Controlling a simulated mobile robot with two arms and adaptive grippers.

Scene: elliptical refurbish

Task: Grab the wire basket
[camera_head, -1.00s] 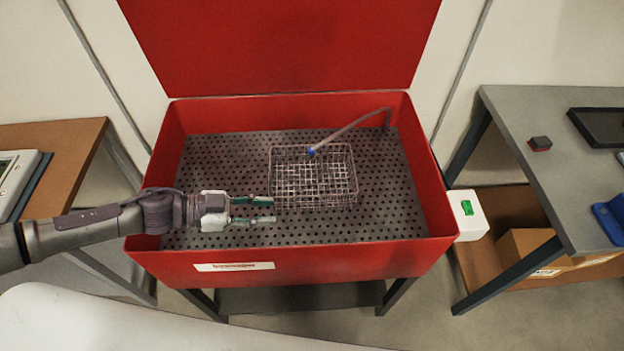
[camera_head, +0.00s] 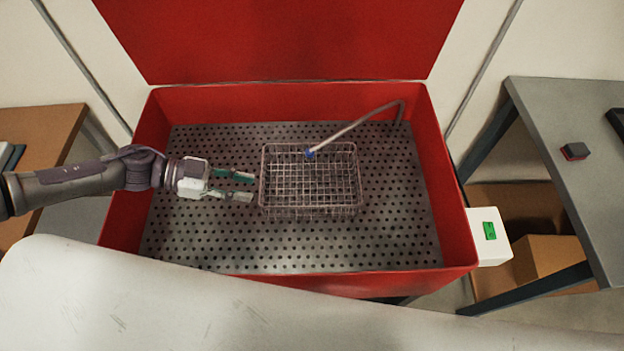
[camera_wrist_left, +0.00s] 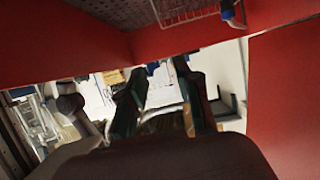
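The wire basket (camera_head: 310,182) is a silver mesh basket on the perforated floor of a red parts washer. Its corner also shows at the top of the left wrist view (camera_wrist_left: 186,12). My left gripper (camera_head: 250,187) is just left of the basket's left side, with its fingers pointing at it. The two green and grey fingers are apart with nothing between them. In the left wrist view my left gripper (camera_wrist_left: 163,72) also shows spread fingers. A small gap shows between the fingertips and the basket. My right gripper is not in view.
The red washer (camera_head: 300,102) has raised walls around the basket and an upright lid behind. A grey hose with a blue tip (camera_head: 355,128) hangs over the basket. A white box with a green switch (camera_head: 488,236) is on the right wall. A grey table (camera_head: 560,140) stands right.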

